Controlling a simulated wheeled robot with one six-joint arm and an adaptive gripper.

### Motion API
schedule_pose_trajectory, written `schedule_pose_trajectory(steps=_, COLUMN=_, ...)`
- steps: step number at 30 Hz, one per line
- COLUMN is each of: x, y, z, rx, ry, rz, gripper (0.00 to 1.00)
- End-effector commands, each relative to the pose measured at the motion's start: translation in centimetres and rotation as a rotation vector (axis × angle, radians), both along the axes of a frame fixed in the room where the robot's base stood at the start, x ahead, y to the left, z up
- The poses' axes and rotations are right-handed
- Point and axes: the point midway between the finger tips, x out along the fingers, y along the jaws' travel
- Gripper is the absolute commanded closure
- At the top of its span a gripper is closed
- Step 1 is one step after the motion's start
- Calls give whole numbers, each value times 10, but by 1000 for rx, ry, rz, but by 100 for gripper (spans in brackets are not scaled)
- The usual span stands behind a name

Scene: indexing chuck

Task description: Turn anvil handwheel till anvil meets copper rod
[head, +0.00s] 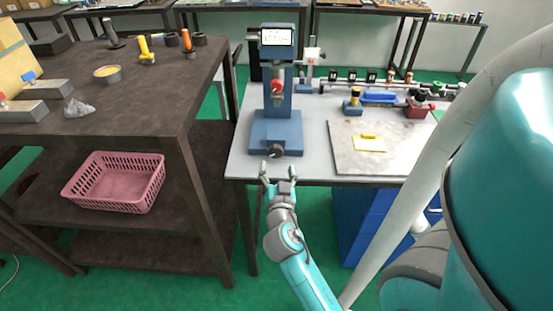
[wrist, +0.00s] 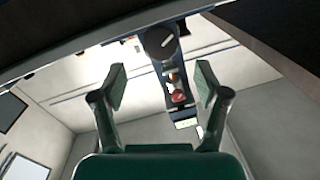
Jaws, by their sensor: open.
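A blue bench machine (head: 276,125) with a lit display (head: 277,37) on top stands at the left part of the grey table. A dark round handwheel (head: 274,151) is low on its front; it also shows in the wrist view (wrist: 160,42). A red part (head: 276,87) is on the column, and it shows in the wrist view too (wrist: 180,97). I cannot clearly make out the anvil or copper rod. My gripper (head: 279,170) is open and empty, just in front of the handwheel and apart from it. In the wrist view its fingers (wrist: 160,72) are spread wide, with the handwheel beyond their tips.
The grey table (head: 240,160) has its front edge close to my gripper. A plate (head: 375,160) with a yellow piece lies right of the machine. Several tools stand behind it. A dark shelf bench (head: 150,115) with a pink basket (head: 115,182) is on the left.

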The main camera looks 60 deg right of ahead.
Motion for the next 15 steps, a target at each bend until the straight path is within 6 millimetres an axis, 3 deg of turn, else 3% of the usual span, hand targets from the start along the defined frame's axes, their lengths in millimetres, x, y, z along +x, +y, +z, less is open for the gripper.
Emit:
schedule_pose_trajectory(steps=6, x=-14, y=28, z=-1, rx=2, ry=3, rz=2, gripper=26)
schedule_pose_trajectory(steps=15, x=-20, y=38, z=0, rx=1, ry=1, rz=-1, gripper=26)
